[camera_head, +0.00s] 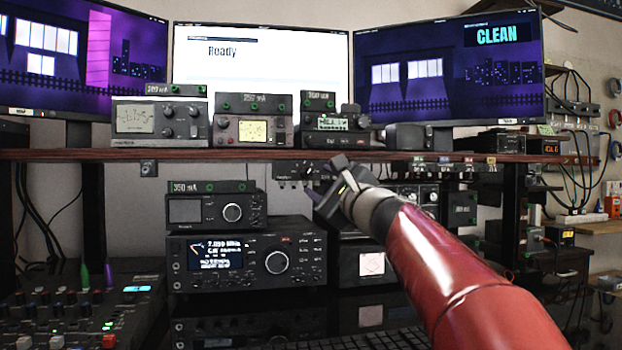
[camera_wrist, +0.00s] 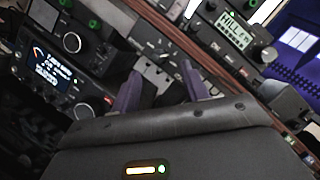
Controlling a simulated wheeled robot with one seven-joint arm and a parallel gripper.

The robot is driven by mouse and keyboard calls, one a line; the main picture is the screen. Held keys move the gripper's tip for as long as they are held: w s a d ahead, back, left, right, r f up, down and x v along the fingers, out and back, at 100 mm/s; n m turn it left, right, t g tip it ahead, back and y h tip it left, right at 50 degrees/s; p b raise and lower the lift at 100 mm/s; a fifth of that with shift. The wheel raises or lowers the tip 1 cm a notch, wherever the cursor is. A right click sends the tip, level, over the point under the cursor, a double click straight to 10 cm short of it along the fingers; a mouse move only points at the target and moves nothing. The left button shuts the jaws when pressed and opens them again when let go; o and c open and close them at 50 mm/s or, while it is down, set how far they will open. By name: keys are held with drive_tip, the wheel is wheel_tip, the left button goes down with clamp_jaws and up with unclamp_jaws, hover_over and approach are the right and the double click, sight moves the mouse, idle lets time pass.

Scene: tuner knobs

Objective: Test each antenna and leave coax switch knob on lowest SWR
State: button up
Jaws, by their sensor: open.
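A small dark panel (camera_head: 299,172) with small knobs hangs under the shelf; it looks like the coax switch, but I cannot read its labels or setting. In the wrist view the panel (camera_wrist: 152,72) lies beyond my gripper (camera_wrist: 160,86), whose two purple fingers stand apart and empty. In the head view my gripper (camera_head: 325,192) is just right of and below the panel, covering part of that area. The main radio (camera_head: 246,262) has a lit display with a meter arc; it also shows in the wrist view (camera_wrist: 60,75). I cannot read an SWR value.
A yellow-faced meter (camera_head: 253,131) and a pale-faced meter unit (camera_head: 160,122) stand on the shelf (camera_head: 70,155). The centre monitor (camera_head: 260,75) reads "Ready"; the right monitor (camera_head: 450,72) reads "CLEAN". A smaller radio (camera_head: 213,209) sits on the main one. Equipment crowds the space beneath the shelf.

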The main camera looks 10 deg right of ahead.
sight(309, 175)
drive_tip(key=shift+p+x, duration=0.6)
drive_tip(key=shift+x, duration=1.75)
drive_tip(key=shift+c, duration=0.3)
drive_tip(key=c, duration=0.9)
